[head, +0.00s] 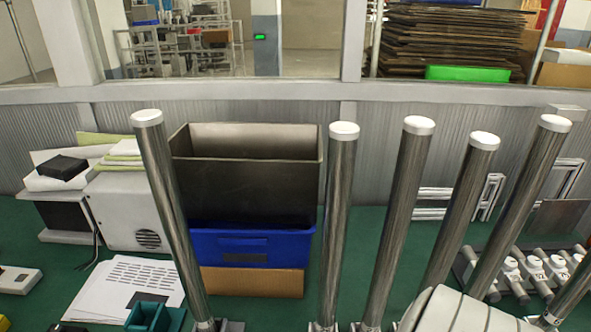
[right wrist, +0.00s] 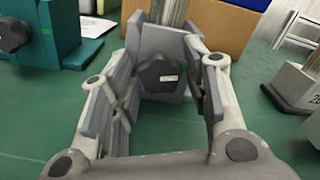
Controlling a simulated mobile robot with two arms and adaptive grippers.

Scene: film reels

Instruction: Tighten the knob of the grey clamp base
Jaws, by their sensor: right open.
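The grey clamp base (right wrist: 178,41) stands upright on the green surface at the top middle of the right wrist view. Its dark, many-sided knob (right wrist: 157,77) faces the camera and carries a small pale label. My right gripper (right wrist: 163,84) is open, with one finger on either side of the knob. I cannot tell whether either finger touches it. I cannot pick out the grey clamp base with certainty in the head view. My left gripper is in neither view.
A teal clamp base (right wrist: 74,50) with a dark knob stands at the left in the right wrist view. A grey block (right wrist: 300,88) marked with digits is at the right. Several tall metal posts (head: 338,210) stand across the head view, before a blue bin (head: 250,243).

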